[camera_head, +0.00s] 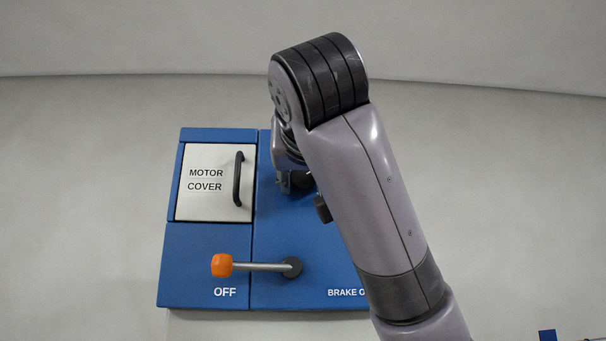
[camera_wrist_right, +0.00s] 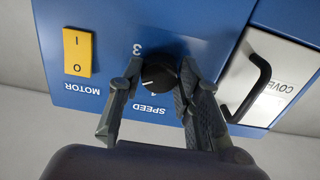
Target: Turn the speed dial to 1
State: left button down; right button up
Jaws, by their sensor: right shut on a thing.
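The speed dial (camera_wrist_right: 160,72) is a round black knob with a white pointer line on the blue panel. In the right wrist view, which is upside down, the word SPEED and a 3 show beside it. The pointer line points to the picture's left and slightly down, not at the 3. My right gripper (camera_wrist_right: 157,75) is shut on the dial, with one grey finger on each side. In the head view my right arm covers the dial, and only parts of the gripper show. My left gripper is in neither view.
The blue panel (camera_head: 200,285) also bears a white motor cover (camera_head: 205,207) with a black handle (camera_head: 238,180). An orange-tipped lever (camera_head: 222,265) points left, above OFF. A yellow motor switch (camera_wrist_right: 78,52) is near the dial. The pale surroundings left of the panel are clear.

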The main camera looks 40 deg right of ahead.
jog(key=shift+n, duration=0.4)
jog(key=shift+n+b, duration=0.7)
jog(key=shift+n, duration=0.4)
jog(key=n+b, duration=0.1)
jog(key=n, duration=0.1)
jog(key=shift+n, duration=0.3)
jog(key=n, duration=0.3)
jog(key=shift+b, duration=0.4)
jog(key=shift+n, duration=1.7)
jog(key=o, duration=1.1)
jog(key=shift+r, duration=0.1)
jog(key=shift+o, duration=0.2)
jog(key=shift+s, duration=0.1)
